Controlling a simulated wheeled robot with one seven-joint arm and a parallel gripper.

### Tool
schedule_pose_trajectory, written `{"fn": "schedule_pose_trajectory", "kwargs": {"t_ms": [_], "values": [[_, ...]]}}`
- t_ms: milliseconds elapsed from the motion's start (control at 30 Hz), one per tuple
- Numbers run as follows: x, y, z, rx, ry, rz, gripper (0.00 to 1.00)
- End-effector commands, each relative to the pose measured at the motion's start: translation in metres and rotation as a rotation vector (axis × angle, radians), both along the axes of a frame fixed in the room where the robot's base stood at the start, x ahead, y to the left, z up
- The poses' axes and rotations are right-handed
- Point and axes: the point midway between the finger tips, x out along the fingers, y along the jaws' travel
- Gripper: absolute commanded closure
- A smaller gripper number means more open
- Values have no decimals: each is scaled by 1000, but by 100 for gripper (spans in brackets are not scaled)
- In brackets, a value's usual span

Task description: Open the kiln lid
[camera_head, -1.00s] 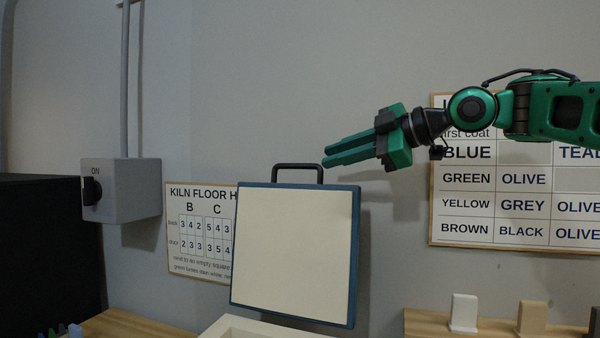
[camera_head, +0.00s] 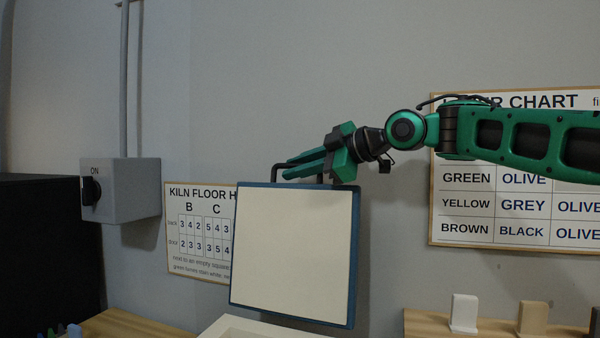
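The kiln lid (camera_head: 294,255), a cream panel with a blue rim, stands upright, with its cream face toward me. A dark handle (camera_head: 274,174) rises from its top edge. My green gripper (camera_head: 285,168) comes in from the right, and its fingers overlap the handle in the picture, just above the lid's top edge. Whether the fingers touch the handle or are closed on it is unclear. The cream kiln body (camera_head: 262,328) shows only as a rim at the bottom of the view.
A grey switch box (camera_head: 135,190) marked ON hangs on the wall at left. A dark block (camera_head: 45,255) stands at far left. Charts hang behind the lid and my arm. A wooden shelf (camera_head: 430,322) with upright tiles is at lower right. The wall space above the lid is clear.

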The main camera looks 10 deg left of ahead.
Motion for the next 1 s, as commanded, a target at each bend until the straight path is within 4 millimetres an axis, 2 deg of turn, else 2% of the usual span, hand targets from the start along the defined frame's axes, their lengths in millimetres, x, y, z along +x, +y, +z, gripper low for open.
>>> {"fn": "schedule_pose_trajectory", "kwargs": {"t_ms": [67, 133, 167, 433, 800, 1000], "values": [[0, 0, 0, 0, 0, 0, 82], [0, 0, 0, 0, 0, 0, 96], [0, 0, 0, 0, 0, 0, 100], [-5, 0, 2, -1, -14, 0, 100], [-57, 7, 10, -22, -168, 1, 100], [-66, 8, 11, -27, -203, 0, 100]]}}
